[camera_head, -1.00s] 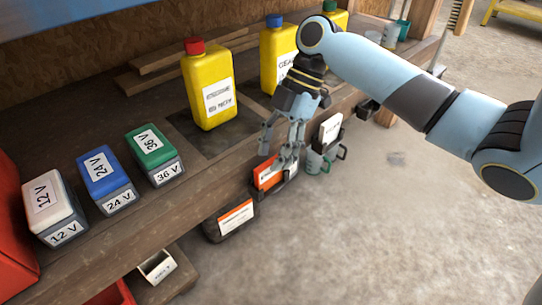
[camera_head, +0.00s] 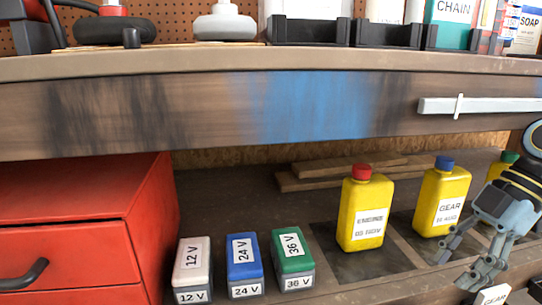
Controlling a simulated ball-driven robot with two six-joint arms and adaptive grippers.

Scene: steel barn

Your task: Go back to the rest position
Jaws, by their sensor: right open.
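My right gripper (camera_head: 468,266) is at the lower right of the head view, with its fingers apart and nothing between them. It hangs in front of the lower shelf's front edge, before the yellow gear oil bottle (camera_head: 441,200) with a blue cap. Part of my right arm is cut off by the right picture edge. My left gripper does not show.
A yellow engine oil bottle (camera_head: 364,212) and the white 12 V (camera_head: 192,266), blue 24 V (camera_head: 244,262) and green 36 V (camera_head: 292,258) batteries stand on the lower shelf. A red drawer cabinet (camera_head: 70,215) is left. Black bins (camera_head: 310,32) stand on the upper surface.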

